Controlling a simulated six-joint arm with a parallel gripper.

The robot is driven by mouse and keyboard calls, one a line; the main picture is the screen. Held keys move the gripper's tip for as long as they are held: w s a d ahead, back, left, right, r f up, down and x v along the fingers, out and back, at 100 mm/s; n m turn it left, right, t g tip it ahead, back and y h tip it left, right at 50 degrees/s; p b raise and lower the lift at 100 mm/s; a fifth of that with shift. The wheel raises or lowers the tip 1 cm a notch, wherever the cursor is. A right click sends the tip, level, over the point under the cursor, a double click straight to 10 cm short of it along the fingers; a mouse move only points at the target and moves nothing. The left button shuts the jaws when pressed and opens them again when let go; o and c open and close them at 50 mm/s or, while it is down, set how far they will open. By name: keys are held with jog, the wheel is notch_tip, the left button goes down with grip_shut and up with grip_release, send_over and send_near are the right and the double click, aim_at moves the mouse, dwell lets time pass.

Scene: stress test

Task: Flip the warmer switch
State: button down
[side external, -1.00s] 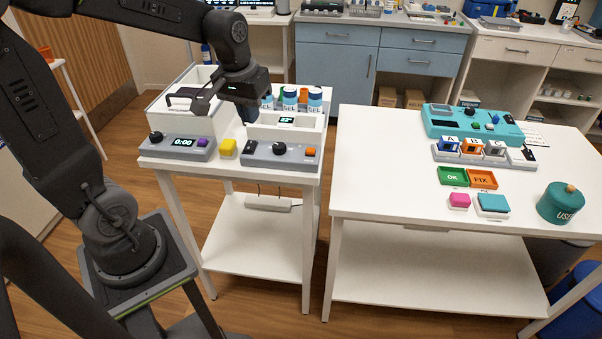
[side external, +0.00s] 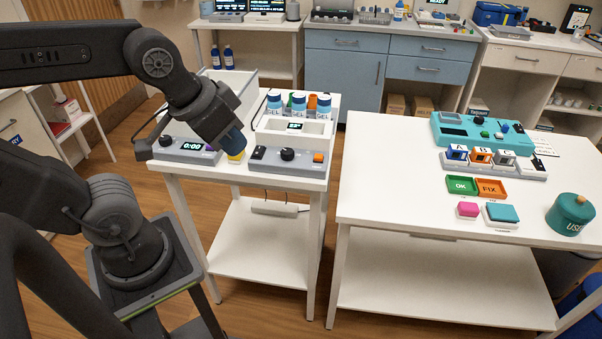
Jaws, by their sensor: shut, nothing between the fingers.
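The warmer (side external: 315,127) is a white box on the small left table, with several blue-capped gel bottles (side external: 299,107) in it and a lit display. Its grey front panel (side external: 272,165) carries a small black switch (side external: 258,152) at the left, a black knob (side external: 288,154) and an orange button (side external: 318,157). Which way the switch is set is too small to tell. My gripper (side external: 236,150) points down, shut and empty, just left of the switch and apart from it in the picture. It partly covers a yellow block (side external: 237,158).
Left of the warmer, a grey panel (side external: 187,152) shows 0:00, and a white box (side external: 232,83) stands behind my arm. The right table (side external: 390,205) holds a teal device (side external: 480,133), OK and FIX trays (side external: 477,187) and a green pot (side external: 570,214). A gap separates the tables.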

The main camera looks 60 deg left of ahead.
jog(key=w+a+n+g, duration=0.3)
jog(key=w+a+n, duration=0.5)
jog(key=n, duration=0.5)
jog(key=n+g, duration=0.3)
jog(key=n, duration=1.1)
send_over(257, 153)
notch_tip(257, 153, down, 4)
jog(key=shift+r, duration=0.1)
notch_tip(257, 153, down, 14)
jog(key=shift+f, duration=0.1)
jog(key=shift+d+f, duration=0.1)
jog(key=shift+f, duration=0.05)
